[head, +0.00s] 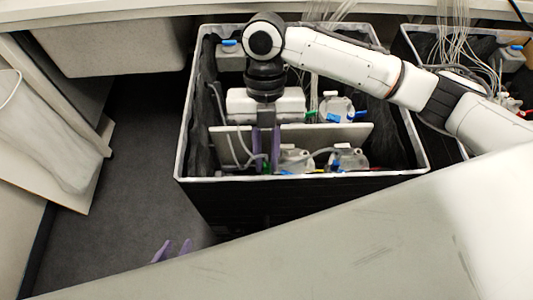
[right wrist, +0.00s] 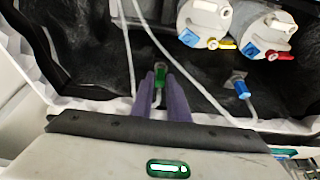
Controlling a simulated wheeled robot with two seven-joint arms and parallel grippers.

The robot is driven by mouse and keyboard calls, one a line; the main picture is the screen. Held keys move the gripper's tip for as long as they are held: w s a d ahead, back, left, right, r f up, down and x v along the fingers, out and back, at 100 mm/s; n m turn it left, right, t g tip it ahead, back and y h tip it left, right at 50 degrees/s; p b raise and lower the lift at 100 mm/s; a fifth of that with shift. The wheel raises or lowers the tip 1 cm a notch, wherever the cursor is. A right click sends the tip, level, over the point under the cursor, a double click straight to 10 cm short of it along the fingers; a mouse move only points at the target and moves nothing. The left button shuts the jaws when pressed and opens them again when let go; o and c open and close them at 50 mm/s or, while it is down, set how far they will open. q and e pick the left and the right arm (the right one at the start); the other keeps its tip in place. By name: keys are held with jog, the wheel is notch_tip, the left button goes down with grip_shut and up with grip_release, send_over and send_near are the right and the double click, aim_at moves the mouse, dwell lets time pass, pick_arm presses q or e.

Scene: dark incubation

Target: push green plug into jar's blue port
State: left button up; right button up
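In the head view my right gripper (head: 266,160) reaches down into the black-lined box. Two jars (right wrist: 203,20) (right wrist: 267,33) lie ahead and to the right in the right wrist view, apart from the plug. Each has a blue port (right wrist: 189,38) (right wrist: 249,51) on its near side; one also has a yellow part, the other a red one. My left gripper (head: 173,250) is open and empty, outside the box.
The white-rimmed box (head: 305,178) has an upright grey divider (head: 340,133) near my right gripper. A loose blue connector (right wrist: 242,89) lies right of the plug. More jars (head: 336,107) stand behind the divider. A second box (head: 408,40) is at right; a grey counter (head: 330,245) is in front.

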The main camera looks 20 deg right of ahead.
grip_shut()
jog(key=shift+r+p, duration=0.25)
jog(key=shift+p, duration=0.05)
jog(key=shift+r+p, duration=0.85)
jog(key=shift+p, duration=0.15)
jog(key=shift+r+p, duration=0.1)
jog(key=shift+p, duration=0.3)
